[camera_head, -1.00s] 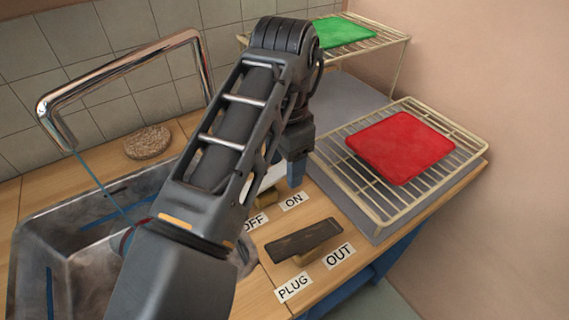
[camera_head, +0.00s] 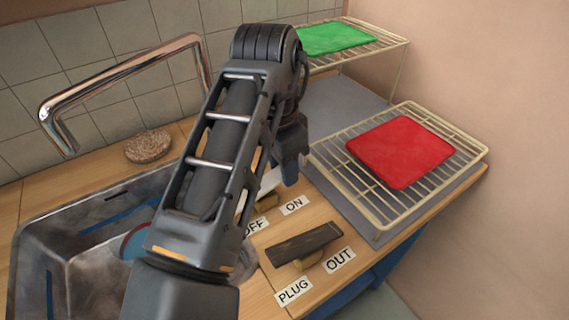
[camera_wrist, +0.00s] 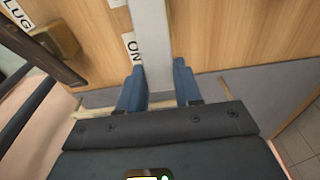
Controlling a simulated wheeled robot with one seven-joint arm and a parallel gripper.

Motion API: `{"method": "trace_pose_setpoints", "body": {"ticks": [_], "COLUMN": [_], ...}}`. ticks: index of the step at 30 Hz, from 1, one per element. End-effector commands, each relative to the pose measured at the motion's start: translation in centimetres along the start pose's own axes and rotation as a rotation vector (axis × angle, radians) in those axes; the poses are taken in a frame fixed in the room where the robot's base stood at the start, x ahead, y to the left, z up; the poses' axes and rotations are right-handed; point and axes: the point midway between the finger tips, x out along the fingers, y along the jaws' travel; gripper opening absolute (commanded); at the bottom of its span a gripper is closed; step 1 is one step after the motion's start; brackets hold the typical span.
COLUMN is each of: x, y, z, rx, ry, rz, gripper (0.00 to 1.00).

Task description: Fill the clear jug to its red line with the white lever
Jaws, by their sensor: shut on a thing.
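The white lever (camera_head: 268,183) lies beside the sink, between the OFF label (camera_head: 256,226) and the ON label (camera_head: 294,205). My gripper (camera_head: 291,170) is shut on it. In the wrist view the white lever (camera_wrist: 152,45) runs between the two blue fingers of my gripper (camera_wrist: 158,88). The clear jug (camera_head: 138,241) stands in the sink, mostly hidden behind my arm. Only a piece with blue and a red edge shows, so I cannot tell its level against the line. The chrome spout (camera_head: 130,66) hangs over the sink with no stream showing.
The steel sink (camera_head: 40,226) fills the lower left. A dark lever (camera_head: 304,244) sits by the PLUG and OUT labels. A brown sponge (camera_head: 148,146) lies behind the sink.

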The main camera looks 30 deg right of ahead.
Motion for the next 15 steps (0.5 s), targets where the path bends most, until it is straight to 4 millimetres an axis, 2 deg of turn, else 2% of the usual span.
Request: {"method": "trace_pose_setpoints", "body": {"ticks": [8, 9, 15], "x": [-0.08, -0.08, -0.08], "y": [0.02, 0.02, 0.00], "z": [0.04, 0.04, 0.05], "rx": [0.000, 0.000, 0.000], "ry": [0.016, 0.016, 0.015], "rz": [0.001, 0.000, 0.000], "gripper": [0.04, 0.37, 0.56]}}
